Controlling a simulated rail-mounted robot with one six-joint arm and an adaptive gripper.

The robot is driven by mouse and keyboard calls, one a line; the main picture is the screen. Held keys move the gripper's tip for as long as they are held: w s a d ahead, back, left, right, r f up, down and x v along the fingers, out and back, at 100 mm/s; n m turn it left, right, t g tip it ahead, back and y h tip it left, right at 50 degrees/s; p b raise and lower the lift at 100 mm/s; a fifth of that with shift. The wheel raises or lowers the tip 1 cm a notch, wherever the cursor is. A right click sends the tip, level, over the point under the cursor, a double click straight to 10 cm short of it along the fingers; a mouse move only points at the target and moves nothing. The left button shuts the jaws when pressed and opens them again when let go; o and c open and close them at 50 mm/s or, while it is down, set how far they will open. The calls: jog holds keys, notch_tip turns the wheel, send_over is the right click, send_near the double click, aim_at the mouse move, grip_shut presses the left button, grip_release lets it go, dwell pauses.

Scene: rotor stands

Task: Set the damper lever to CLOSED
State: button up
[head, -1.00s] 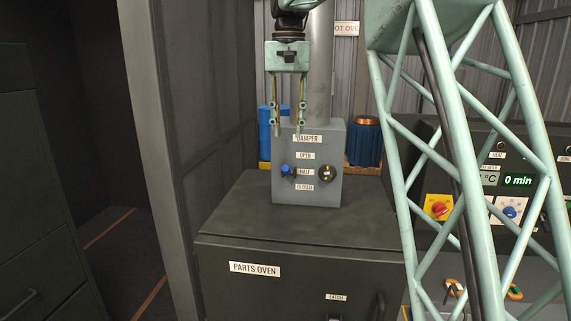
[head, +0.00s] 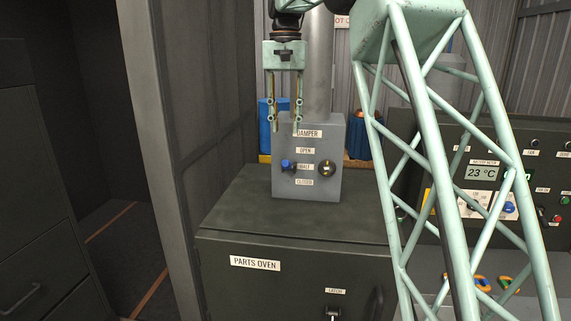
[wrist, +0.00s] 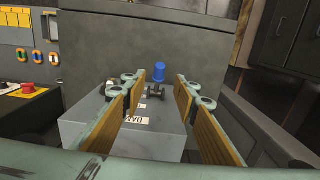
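The damper box (head: 310,180) stands on top of the parts oven, with labels OPEN, HALF and CLOSED from top to bottom. The damper lever's blue knob (head: 286,165) sits on the box's front left, level with HALF. In the wrist view the blue knob (wrist: 159,74) appears beyond the box edge, in line with the gap between my fingers. My gripper (head: 285,128) points down, fingers apart and empty, above the knob near the box's top edge. It also shows open in the wrist view (wrist: 160,80). The fingers do not appear to touch the knob.
A dark round dial (head: 326,169) is right of the lever. A grey pipe (head: 319,70) rises behind the box. The oven top (head: 235,215) is bare at the front and left. My lattice arm link crosses the right, partly covering a control panel (head: 483,172) that reads 23 °C.

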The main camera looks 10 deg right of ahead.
aim_at(285, 163)
jog(key=shift+f, duration=6.6)
grip_shut()
